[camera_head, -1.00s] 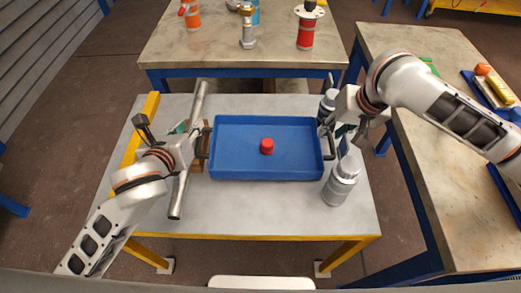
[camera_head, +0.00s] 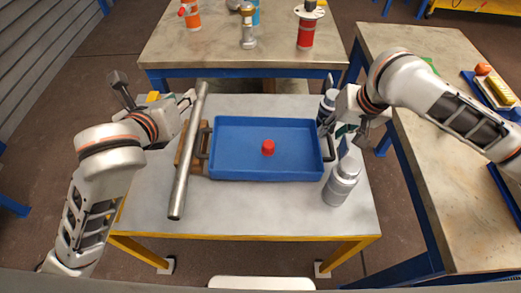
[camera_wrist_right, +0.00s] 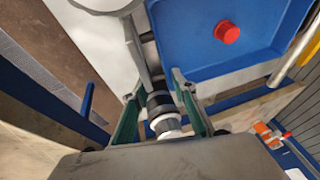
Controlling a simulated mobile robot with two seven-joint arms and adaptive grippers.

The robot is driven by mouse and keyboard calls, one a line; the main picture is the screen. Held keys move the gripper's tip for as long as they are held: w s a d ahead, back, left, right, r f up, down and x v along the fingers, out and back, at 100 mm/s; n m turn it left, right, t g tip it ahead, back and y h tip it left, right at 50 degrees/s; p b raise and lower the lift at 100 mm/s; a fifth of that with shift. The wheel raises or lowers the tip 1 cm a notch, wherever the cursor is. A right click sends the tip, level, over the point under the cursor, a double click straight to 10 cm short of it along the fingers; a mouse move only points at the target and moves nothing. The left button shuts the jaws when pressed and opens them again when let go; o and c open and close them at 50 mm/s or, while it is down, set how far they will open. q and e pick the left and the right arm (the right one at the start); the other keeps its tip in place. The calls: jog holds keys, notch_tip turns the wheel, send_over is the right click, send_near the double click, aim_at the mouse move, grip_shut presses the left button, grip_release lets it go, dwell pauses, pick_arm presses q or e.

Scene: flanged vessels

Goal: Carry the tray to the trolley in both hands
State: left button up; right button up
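The blue tray (camera_head: 265,174) lies flat on a grey-topped table with a red cap-like piece (camera_head: 268,148) inside it. Its left handle (camera_head: 203,144) is free, and its right handle (camera_head: 330,147) is beside my right gripper (camera_head: 345,128). My left gripper (camera_head: 189,98) is up and left of the tray, apart from its handle, with its small fingers apparently spread. In the right wrist view, my right gripper (camera_wrist_right: 165,110) has its green-padded fingers apart beside the tray (camera_wrist_right: 205,45), and a dark bottle shows between them. I cannot make out which thing is the trolley.
A long metal bar (camera_head: 187,165) lies along the tray's left side on a brown block. A grey bottle (camera_head: 341,183) and a dark one (camera_head: 327,105) stand close to the tray's right end. Other benches stand behind (camera_head: 275,55) and right (camera_head: 440,220).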

jog(key=v, duration=1.1)
jog(key=shift+s+r, duration=0.15)
jog(key=shift+r, duration=0.15)
